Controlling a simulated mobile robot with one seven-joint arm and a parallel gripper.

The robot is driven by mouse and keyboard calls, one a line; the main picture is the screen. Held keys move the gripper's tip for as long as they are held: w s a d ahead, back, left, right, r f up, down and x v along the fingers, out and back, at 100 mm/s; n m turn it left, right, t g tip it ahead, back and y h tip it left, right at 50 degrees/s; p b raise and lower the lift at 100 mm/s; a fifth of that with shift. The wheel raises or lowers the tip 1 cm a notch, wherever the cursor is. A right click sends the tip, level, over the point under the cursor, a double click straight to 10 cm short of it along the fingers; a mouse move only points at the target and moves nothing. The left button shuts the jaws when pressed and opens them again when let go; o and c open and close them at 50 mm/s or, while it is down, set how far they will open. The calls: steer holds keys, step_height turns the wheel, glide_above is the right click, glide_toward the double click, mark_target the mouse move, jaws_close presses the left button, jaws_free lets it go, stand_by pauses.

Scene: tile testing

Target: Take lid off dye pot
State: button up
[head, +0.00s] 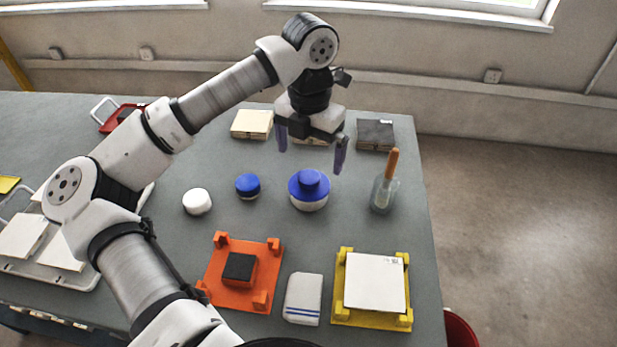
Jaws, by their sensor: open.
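The dye pot (310,204) is a white round pot on the grey table, with a blue lid (309,187) that has a raised knob on top. The lid sits on the pot. My gripper (311,157) is open and empty, pointing down, with its two purple fingers apart. It appears above and slightly behind the pot in the head view, with the lid not between the fingers. How high the fingertips are above the lid is hard to tell from this one view.
Left of the pot stand a small blue-topped container (247,186) and a white round one (197,201). A glass with an orange-handled tool (384,190) stands close on the right. Tile stacks lie behind; an orange jig (213,281), folded cloth (303,298) and yellow jig (340,312) lie in front.

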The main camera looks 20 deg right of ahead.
mark_target(310, 177)
step_height(310, 177, down, 3)
steer(key=shift+f, duration=0.1)
steer(key=f+p, duration=0.1)
steer(key=f, duration=0.1)
steer(key=w+f+p, duration=0.1)
steer(key=f+p, duration=0.1)
steer(key=shift+d+f, duration=0.15)
steer(key=shift+f, duration=0.55)
steer(key=c, duration=0.9)
